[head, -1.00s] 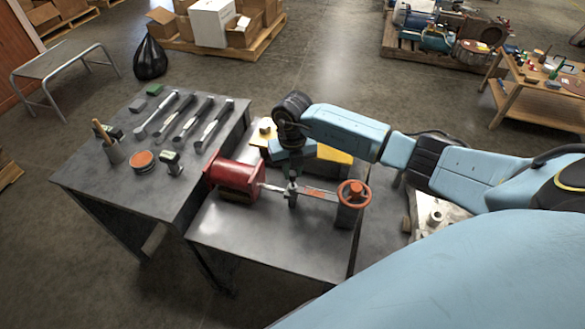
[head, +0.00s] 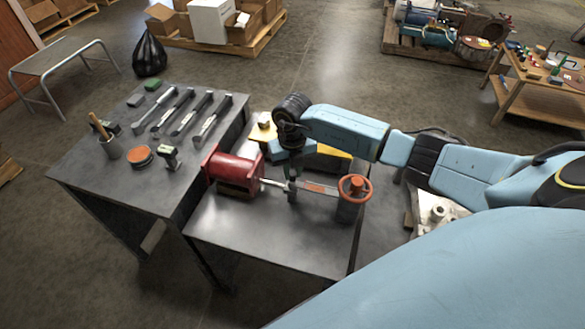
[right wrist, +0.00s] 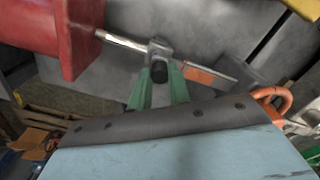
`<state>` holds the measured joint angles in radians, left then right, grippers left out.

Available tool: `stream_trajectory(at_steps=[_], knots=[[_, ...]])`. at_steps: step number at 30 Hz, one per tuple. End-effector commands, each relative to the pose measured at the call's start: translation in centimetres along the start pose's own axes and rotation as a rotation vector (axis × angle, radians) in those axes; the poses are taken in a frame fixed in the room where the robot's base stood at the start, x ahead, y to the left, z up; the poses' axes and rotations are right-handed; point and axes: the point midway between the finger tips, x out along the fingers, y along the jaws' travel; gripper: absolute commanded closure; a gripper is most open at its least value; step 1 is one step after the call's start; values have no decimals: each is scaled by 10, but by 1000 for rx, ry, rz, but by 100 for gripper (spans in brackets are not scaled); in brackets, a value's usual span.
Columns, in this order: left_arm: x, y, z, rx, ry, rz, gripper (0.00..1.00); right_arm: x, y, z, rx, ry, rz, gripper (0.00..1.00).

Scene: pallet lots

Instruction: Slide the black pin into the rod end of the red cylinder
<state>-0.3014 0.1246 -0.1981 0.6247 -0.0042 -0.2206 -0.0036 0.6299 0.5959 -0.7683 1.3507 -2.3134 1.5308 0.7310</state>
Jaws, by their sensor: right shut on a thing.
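The red cylinder (head: 237,167) lies on the grey metal table, with its bright rod (head: 272,184) pointing right. In the right wrist view, the red cylinder (right wrist: 75,35) is at upper left and its rod runs to a grey rod end (right wrist: 158,48). My right gripper (head: 292,188) is at the rod end and partly hides it in the head view. In the right wrist view, my green right fingers (right wrist: 160,88) are shut on the black pin (right wrist: 159,72), whose dark end shows right against the rod end. I cannot tell how deep the pin sits. My left gripper is out of view.
A grey post with an orange handwheel (head: 354,190) stands right of the rod end, with a thin bar between. A yellow block (head: 328,157) lies behind. The left table (head: 85,172) holds several tools. The front of the cylinder's table (head: 270,245) is clear.

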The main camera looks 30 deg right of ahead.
Motion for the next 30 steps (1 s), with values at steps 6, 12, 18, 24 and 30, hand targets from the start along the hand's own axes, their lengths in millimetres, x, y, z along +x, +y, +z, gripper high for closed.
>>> stream_trajectory(at_steps=[6,12,18,24,30], knots=[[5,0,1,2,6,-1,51,8,0,0,0,0,-1,100],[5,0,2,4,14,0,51,10,-1,0,1,0,-2,69],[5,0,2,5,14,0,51,10,0,0,0,0,-1,56],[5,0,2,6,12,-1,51,10,0,0,0,0,-1,56],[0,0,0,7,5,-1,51,3,0,0,0,0,0,56]])
